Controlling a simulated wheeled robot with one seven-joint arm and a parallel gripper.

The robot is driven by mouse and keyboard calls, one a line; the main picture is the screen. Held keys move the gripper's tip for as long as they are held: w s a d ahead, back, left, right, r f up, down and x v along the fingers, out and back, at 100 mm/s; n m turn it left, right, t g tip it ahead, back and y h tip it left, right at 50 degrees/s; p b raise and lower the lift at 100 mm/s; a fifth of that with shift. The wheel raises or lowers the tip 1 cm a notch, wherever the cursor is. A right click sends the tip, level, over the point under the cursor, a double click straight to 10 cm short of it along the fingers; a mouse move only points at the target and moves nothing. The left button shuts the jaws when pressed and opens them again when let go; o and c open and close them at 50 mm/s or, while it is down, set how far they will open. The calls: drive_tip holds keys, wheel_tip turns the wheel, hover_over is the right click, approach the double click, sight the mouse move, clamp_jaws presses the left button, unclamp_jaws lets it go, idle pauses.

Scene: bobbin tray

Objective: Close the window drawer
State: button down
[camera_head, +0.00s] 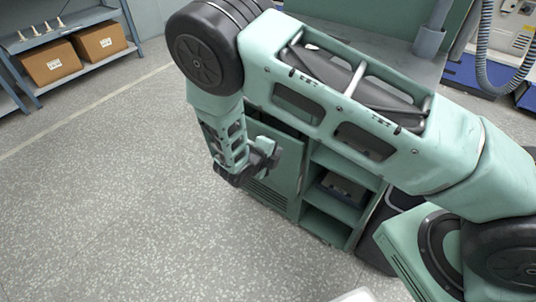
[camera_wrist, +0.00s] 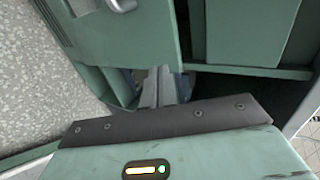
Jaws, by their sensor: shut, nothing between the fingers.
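A green cabinet (camera_head: 287,178) stands below and behind my arm, with a vented front and open shelves to its right. My gripper (camera_head: 250,168) is in front of the vented front, to its left. In the wrist view my gripper (camera_wrist: 160,88) has its grey fingers together and empty, close to green panels. One green panel (camera_wrist: 140,45) there bears a metal handle (camera_wrist: 120,4). A dark gap shows to the right of the fingers. I cannot tell for sure which panel is the window drawer; my arm hides the cabinet's upper part in the head view.
A dark object lies on a cabinet shelf (camera_head: 330,207). A blue-grey rack (camera_head: 62,38) with cardboard boxes (camera_head: 50,62) stands at the far left. Blue equipment (camera_head: 470,75) is at the right back. The speckled floor (camera_head: 110,200) on the left is clear.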

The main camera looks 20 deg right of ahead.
sight(290, 141)
drive_tip(key=w+d, duration=0.2)
drive_tip(key=d, duration=0.1)
drive_tip(key=w+d, duration=0.1)
drive_tip(key=shift+d+f, duration=0.25)
drive_tip(key=shift+f, duration=0.15)
drive_tip(key=shift+w+d, duration=0.65)
drive_tip(key=shift+d, duration=0.35)
drive_tip(key=shift+w+d, duration=0.65)
drive_tip(key=shift+d, duration=0.35)
drive_tip(key=shift+r, duration=0.1)
drive_tip(key=shift+p, duration=0.3)
